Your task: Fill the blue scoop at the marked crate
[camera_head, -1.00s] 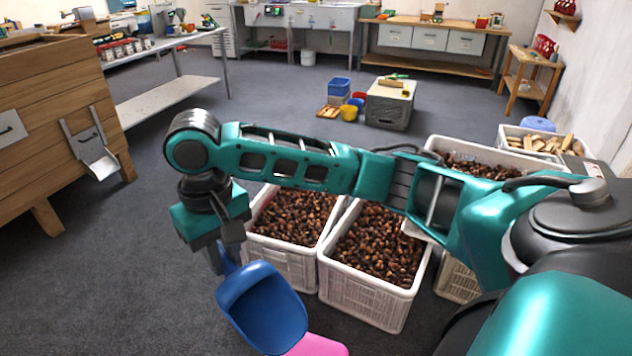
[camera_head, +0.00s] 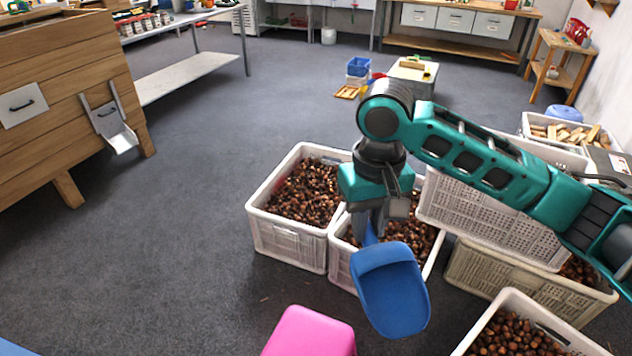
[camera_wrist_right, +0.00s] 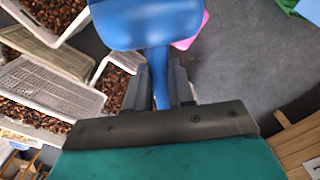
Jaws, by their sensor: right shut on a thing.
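My right gripper (camera_head: 372,222) is shut on the handle of the blue scoop (camera_head: 392,290) and points down. The scoop hangs in front of and above a white crate of chestnuts (camera_head: 342,268), hiding part of it. In the right wrist view the scoop (camera_wrist_right: 148,22) extends out from between the fingers (camera_wrist_right: 158,88). Another white crate of chestnuts (camera_head: 285,243) stands to the left. I cannot make out a mark on any crate. My left gripper is not in view.
A crate (camera_head: 500,218) sits tilted on another chestnut crate (camera_head: 520,284) at right. A further chestnut crate (camera_head: 505,302) stands at the lower right. A pink object (camera_head: 310,335) is at the bottom. A wooden cabinet with a metal chute (camera_head: 120,135) stands left. The floor between is clear.

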